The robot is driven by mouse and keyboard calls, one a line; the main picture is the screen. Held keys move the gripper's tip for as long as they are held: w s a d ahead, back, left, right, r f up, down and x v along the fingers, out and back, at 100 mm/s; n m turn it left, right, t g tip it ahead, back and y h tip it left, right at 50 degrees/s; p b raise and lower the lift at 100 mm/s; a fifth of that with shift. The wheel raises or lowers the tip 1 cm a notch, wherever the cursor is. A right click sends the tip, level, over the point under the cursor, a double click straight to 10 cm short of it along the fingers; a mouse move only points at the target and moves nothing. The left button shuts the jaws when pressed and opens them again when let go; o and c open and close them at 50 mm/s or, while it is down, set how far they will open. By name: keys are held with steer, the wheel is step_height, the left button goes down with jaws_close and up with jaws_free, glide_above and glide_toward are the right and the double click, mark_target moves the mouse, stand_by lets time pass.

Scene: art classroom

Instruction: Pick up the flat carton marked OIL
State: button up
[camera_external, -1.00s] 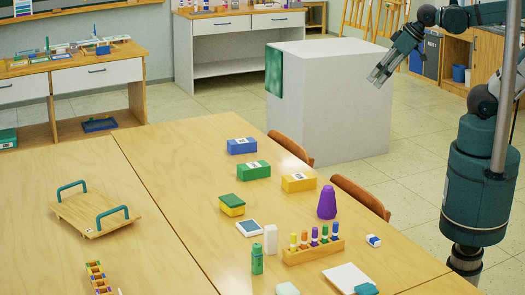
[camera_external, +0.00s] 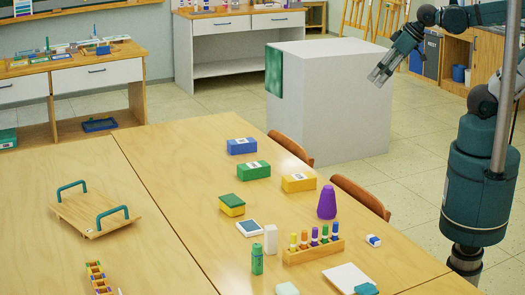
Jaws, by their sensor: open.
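Three flat cartons with pale labels lie on the wooden table: a blue carton (camera_external: 241,147), a green carton (camera_external: 252,171) and a yellow carton (camera_external: 299,183). The lettering is too small to read, so I cannot tell which one is marked OIL. My gripper (camera_external: 376,80) is open and empty. It hangs in the air at the upper right, in front of the white block in the picture and well apart from the cartons.
A purple cone (camera_external: 327,203), a wooden rack of coloured pegs (camera_external: 314,250), a green bottle (camera_external: 257,259) and a yellow-green block (camera_external: 232,205) stand near the cartons. A handled tray (camera_external: 92,214) lies left. Chairs (camera_external: 360,197) line the table's right edge. A large white block (camera_external: 330,110) stands behind.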

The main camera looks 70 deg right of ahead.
steer(key=shift+w+r, duration=0.1)
steer(key=shift+w, duration=0.05)
steer(key=m+g+h, duration=0.3)
steer(key=m+g, duration=0.1)
steer(key=m, duration=0.6)
glide_above(241, 141)
steer(key=s+a, duration=0.2)
step_height(241, 141, down, 27)
steer(key=shift+a+r+h, duration=0.1)
steer(key=shift+a+h, duration=0.05)
steer(key=shift+h, duration=0.15)
steer(key=shift+b+x, duration=0.4)
steer(key=shift+x, duration=0.9)
